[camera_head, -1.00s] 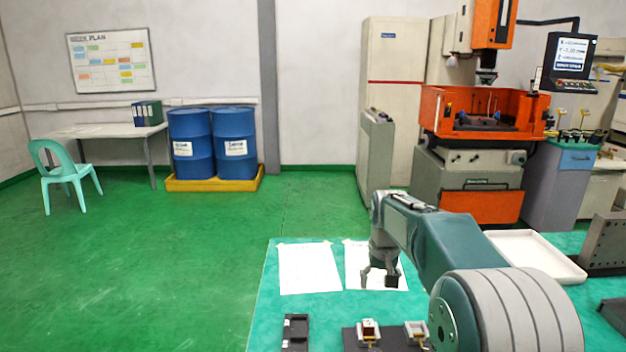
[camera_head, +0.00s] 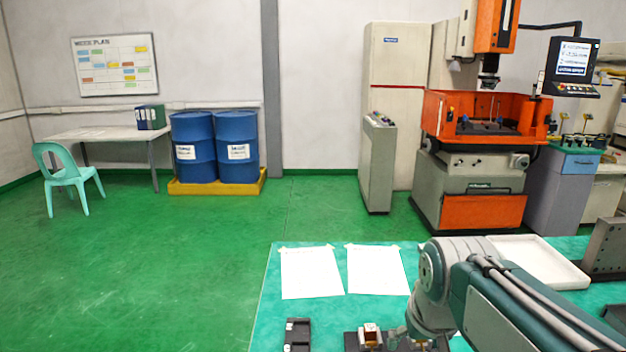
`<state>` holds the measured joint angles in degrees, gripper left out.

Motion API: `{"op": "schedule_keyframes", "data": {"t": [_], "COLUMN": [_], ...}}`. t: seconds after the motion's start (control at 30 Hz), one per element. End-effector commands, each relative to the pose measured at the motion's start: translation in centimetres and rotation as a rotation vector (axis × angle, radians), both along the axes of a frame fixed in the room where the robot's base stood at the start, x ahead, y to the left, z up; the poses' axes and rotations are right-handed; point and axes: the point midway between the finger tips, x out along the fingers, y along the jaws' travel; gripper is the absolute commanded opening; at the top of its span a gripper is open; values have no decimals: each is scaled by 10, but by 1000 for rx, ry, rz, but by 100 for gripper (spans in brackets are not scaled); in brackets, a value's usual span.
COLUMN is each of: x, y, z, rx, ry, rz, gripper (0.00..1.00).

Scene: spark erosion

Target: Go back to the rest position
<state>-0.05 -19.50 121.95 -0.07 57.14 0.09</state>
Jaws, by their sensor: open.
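My arm is folded in at the lower right of the head view. My gripper (camera_head: 408,338) hangs low below the wrist, at the bottom edge of the picture. It is open, with nothing seen in it, though its fingertips are small and partly cut off. It shows in front of the right end of a dark block. A small white and copper-coloured holder (camera_head: 370,337) stands on that block, just left of my gripper. Whether gripper and block touch cannot be told.
The green table (camera_head: 290,312) bears two white sheets (camera_head: 311,273) (camera_head: 377,270), a black tray (camera_head: 297,335), a white tray (camera_head: 535,262) and a grey angle plate (camera_head: 605,250). An orange machine (camera_head: 484,213) stands behind. Green floor (camera_head: 150,270) lies clear at left.

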Motion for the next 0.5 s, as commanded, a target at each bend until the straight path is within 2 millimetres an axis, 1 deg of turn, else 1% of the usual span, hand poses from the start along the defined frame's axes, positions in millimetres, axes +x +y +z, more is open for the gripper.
{"op": "schedule_keyframes", "data": {"t": [0.03, 0.17, 0.3, 0.4, 0.5], "x": [-13, -42, -71, -89, -101], "y": [0, 0, 0, 0, 0], "z": [-1, -7, -17, -26, -33], "rx": [0, 0, 1, 1, 1], "ry": [-16, -50, -85, -108, -126], "rz": [0, 0, 0, 0, 1], "gripper": [82, 82, 82, 82, 82]}}
